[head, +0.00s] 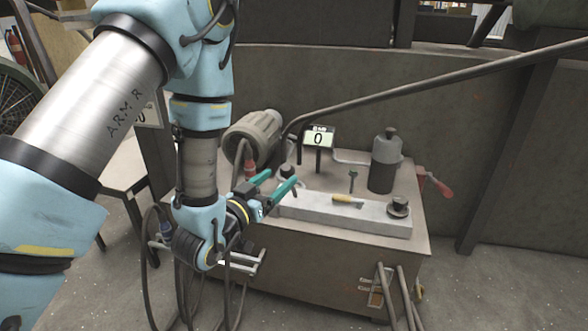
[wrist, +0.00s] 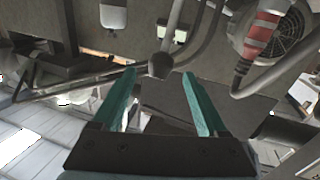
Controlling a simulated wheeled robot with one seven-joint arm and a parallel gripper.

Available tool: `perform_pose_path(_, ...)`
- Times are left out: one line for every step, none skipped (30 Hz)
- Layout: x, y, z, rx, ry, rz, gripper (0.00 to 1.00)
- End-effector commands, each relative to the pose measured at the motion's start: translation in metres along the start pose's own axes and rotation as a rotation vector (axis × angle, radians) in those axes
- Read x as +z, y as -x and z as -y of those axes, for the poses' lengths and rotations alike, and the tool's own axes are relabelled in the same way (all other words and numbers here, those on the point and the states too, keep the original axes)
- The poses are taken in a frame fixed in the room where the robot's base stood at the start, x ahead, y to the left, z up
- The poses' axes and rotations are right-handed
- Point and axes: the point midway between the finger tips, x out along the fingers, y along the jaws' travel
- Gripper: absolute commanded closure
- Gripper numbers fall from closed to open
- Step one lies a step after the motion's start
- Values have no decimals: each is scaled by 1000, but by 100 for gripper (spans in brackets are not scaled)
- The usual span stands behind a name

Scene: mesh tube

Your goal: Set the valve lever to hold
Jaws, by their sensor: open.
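My gripper (head: 279,182) is open over the left part of the bench top, its two teal fingers apart with nothing held. It also shows in the wrist view (wrist: 158,74), where a dark knob (wrist: 160,66) appears between the fingertips; contact cannot be told. No lever is clearly marked as the valve lever. A red-handled lever (head: 437,186) sticks out at the bench's right edge, away from my gripper. A red grip (head: 250,168) stands behind my fingers, and a red-striped grip (wrist: 262,36) shows at the upper right in the wrist view. No hold mark is readable.
A long bent bar (head: 430,82) crosses above. Hoses hang at the left.

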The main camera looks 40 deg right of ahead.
Motion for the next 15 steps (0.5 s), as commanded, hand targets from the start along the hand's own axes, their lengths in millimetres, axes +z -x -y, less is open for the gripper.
perform_pose_path(0,-10,0,1,-1,-4,24)
perform_pose_path(0,-16,0,2,-1,-5,24)
perform_pose_path(0,-24,0,2,-1,-4,24)
perform_pose_path(-1,-30,-1,2,-1,-4,24)
perform_pose_path(-1,-36,-1,2,-1,-4,24)
perform_pose_path(0,-43,0,1,-1,-3,24)
perform_pose_path(0,-48,0,0,-1,-4,24)
perform_pose_path(0,-53,0,0,0,-3,24)
perform_pose_path(-1,-59,0,0,0,-4,24)
perform_pose_path(0,-63,0,1,0,-3,24)
perform_pose_path(0,-67,0,1,-1,-2,24)
perform_pose_path(0,-72,0,0,-1,-3,24)
perform_pose_path(0,-74,0,0,-1,-1,24)
perform_pose_path(0,-76,0,-1,-1,-1,24)
perform_pose_path(0,-79,1,-1,-1,-1,24)
